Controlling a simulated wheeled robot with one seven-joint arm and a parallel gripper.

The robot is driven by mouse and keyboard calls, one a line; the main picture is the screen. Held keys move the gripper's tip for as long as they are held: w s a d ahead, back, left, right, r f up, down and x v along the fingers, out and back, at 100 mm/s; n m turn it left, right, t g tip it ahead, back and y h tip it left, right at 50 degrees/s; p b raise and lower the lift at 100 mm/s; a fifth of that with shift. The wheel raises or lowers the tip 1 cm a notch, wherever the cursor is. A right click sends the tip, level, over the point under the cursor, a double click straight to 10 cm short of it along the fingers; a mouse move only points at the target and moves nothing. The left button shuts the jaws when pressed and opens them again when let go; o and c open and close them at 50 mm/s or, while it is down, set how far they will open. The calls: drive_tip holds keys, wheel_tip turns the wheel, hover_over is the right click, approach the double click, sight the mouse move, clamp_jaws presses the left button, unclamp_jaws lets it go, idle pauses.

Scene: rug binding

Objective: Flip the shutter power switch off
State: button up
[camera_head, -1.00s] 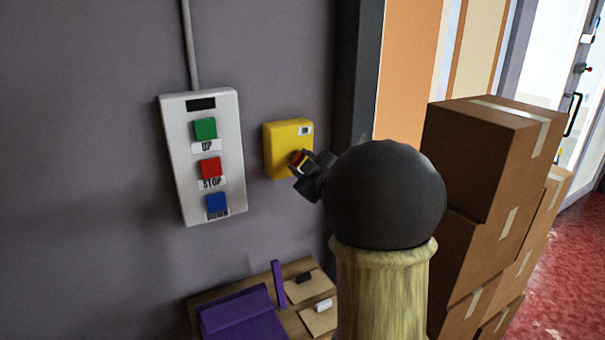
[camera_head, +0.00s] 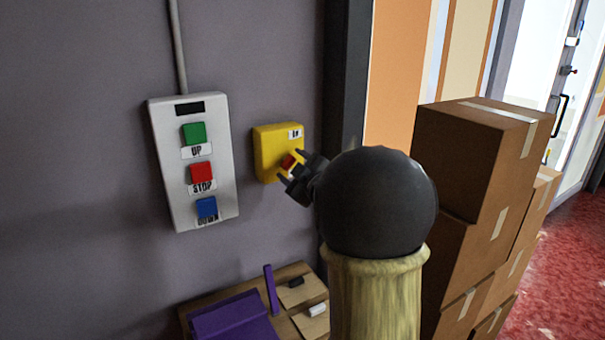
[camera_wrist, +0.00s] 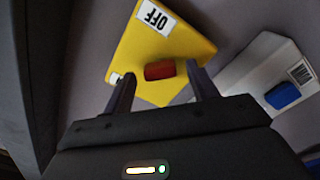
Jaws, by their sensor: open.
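The yellow switch box (camera_head: 268,140) is mounted on the grey wall, right of the white button panel. A red switch (camera_head: 288,161) sticks out of its face. In the wrist view the box (camera_wrist: 185,45) has an upside-down "OFF" label, and the red switch (camera_wrist: 160,71) lies between my fingertips. Which way the switch is set cannot be told. My gripper (camera_head: 291,168) is open in front of the box, one finger on each side of the switch. Whether a finger touches it is unclear. My gripper hides the lower right of the box in the head view.
The white panel (camera_head: 165,150) carries green, red and blue buttons marked UP, STOP and DOWN. Below, a wooden surface (camera_head: 290,273) holds purple items and small blocks. Stacked cardboard boxes (camera_head: 455,165) stand close on the right. A dark post (camera_head: 345,80) edges the wall.

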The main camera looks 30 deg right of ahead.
drive_tip(key=s+b, duration=0.2)
drive_tip(key=s, duration=1.5)
drive_tip(key=shift+s+d, duration=0.15)
drive_tip(key=shift+d, duration=0.15)
drive_tip(key=w+a+f+m+g+h+p, duration=0.3)
drive_tip(key=a+f+m+g+p, duration=0.25)
drive_tip(key=f+m, duration=0.2)
drive_tip(key=s+a+f+m+g+y+p, duration=0.1)
drive_tip(key=s+a+f+g+p, duration=0.1)
drive_tip(key=s+a+f+g, duration=0.2)
drive_tip(key=s+a+f+m+g+y+p, duration=0.1)
drive_tip(key=s+a+f+g+p, duration=0.2)
drive_tip(key=s+a+g, duration=0.3)
drive_tip(key=s+a+f, duration=0.1)
drive_tip(key=a, duration=0.1)
drive_tip(key=shift+s+a+f, duration=0.3)
drive_tip(key=shift+a, duration=0.1)
